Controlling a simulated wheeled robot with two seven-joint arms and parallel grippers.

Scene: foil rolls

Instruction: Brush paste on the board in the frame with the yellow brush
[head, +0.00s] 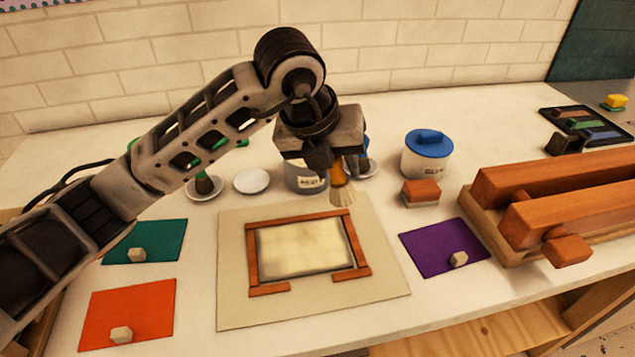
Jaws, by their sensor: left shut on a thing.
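My left gripper (335,163) is shut on the yellow brush (339,176), just above the back right corner of the frame. The brush points down, with pale bristles (343,194) at its lower end. I cannot tell whether the bristles touch anything. The brown wooden frame (252,252) lies on a beige mat (235,308) and has a gap in its front side. The pale, cream-coloured board (303,247) lies inside it. A grey pot (304,178) with a label stands behind the frame, partly hidden by my gripper. My right gripper is not in view.
A white jar with a blue lid (427,152) and an orange-topped block (421,191) stand right of the brush. A wooden press (560,205) fills the right side. Green (165,243), orange (150,300) and purple (430,243) sheets flank the mat. A white dish (251,181) lies behind.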

